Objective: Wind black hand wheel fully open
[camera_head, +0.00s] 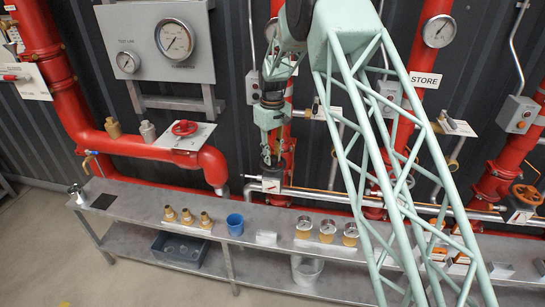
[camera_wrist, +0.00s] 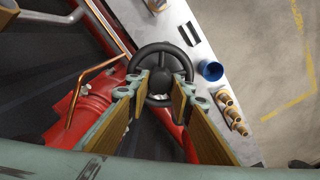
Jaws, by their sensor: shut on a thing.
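The black hand wheel (camera_wrist: 155,52) shows in the wrist view, a dark ring with spokes and a hub, just above the middle of the picture. In the head view my gripper (camera_head: 270,160) points down in front of a red vertical pipe, above the back of the bench. There the wheel is not clearly visible behind the gripper.
A copper tube (camera_wrist: 103,69) and red pipework (camera_wrist: 80,118) run close to the gripper. A red hand wheel (camera_head: 185,127) is further left.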

